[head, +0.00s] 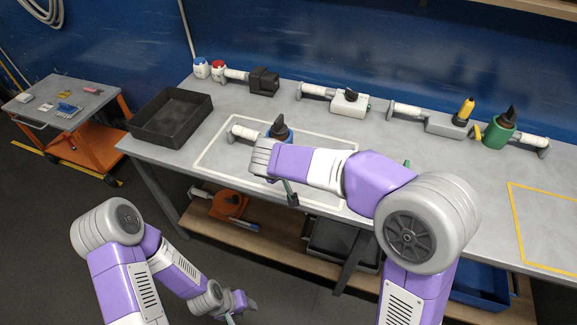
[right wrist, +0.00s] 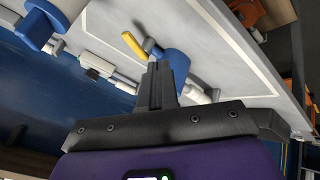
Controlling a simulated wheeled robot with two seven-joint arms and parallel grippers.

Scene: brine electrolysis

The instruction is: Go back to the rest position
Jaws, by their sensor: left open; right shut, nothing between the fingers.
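My left gripper (head: 238,307) is low at the bottom of the head view, in front of the table and below its top. It is open, and nothing shows between its fingers. My right arm reaches across the table's front edge over the white-outlined area. In the right wrist view my right gripper (right wrist: 160,85) has its dark fingers together with nothing between them. A blue fitting (right wrist: 175,63) and a yellow handle (right wrist: 133,44) show just beyond the fingertips; I cannot tell whether they touch. In the head view a blue fitting (head: 280,129) stands close behind my right wrist.
The grey table (head: 480,180) carries a black tray (head: 172,118), a black box fitting (head: 264,81), a white box fitting (head: 349,103) and a green fitting (head: 499,134). A lower shelf (head: 280,237) holds bins. An orange cart (head: 85,150) stands at the left. Floor between is clear.

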